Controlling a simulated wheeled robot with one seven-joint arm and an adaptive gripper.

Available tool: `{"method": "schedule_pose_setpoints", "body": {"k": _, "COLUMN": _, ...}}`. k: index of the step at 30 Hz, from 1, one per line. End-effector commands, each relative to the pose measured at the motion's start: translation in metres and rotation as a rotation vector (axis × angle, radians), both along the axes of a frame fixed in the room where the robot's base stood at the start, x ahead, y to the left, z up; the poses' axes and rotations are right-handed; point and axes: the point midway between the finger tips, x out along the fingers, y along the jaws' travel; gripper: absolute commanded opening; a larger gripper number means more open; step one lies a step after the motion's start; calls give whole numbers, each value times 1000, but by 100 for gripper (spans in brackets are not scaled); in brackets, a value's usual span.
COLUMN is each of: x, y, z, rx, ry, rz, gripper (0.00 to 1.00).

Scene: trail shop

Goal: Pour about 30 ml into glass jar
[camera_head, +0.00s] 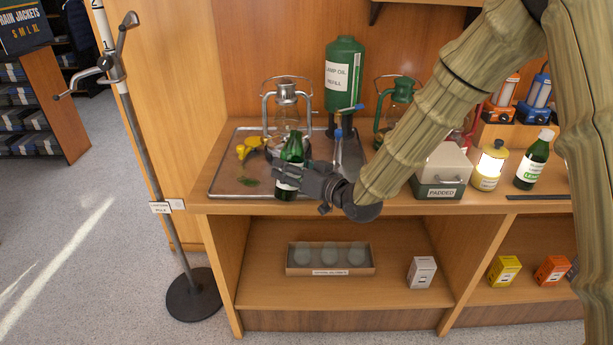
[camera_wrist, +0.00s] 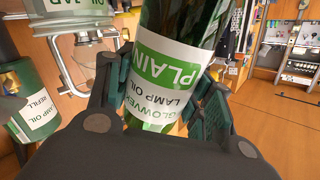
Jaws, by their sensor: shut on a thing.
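My gripper (camera_head: 292,179) is shut on a green glass bottle (camera_head: 293,152) at the front of the metal tray (camera_head: 226,186). The wrist view shows the bottle's white and green label (camera_wrist: 165,92), reading plain lamp oil, between the two fingers. In the head view the bottle stands about upright, with a slight lean; I cannot tell whether its base touches the tray. In the wrist view a clear glass jar (camera_wrist: 73,12) with an oil jar label is at the top left, apart from the bottle. In the head view I cannot make the jar out clearly.
A grey lantern (camera_head: 286,92), a yellow item (camera_head: 246,148) and a green lamp oil refill tank (camera_head: 344,70) are close by. A green lantern (camera_head: 402,92) and a padded box (camera_head: 441,171) are to the right. The tray's front left is mostly clear, with a small green patch (camera_head: 250,182).

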Motion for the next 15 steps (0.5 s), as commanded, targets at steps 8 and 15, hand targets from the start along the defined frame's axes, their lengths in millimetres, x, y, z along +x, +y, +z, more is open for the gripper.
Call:
{"method": "schedule_pose_setpoints", "body": {"k": 8, "x": 1, "y": 0, "z": -3, "rx": -70, "ry": -127, "rz": 2, "gripper": 21}}
{"method": "schedule_pose_setpoints", "body": {"k": 15, "x": 1, "y": 0, "z": -3, "rx": -125, "ry": -224, "rz": 4, "gripper": 21}}
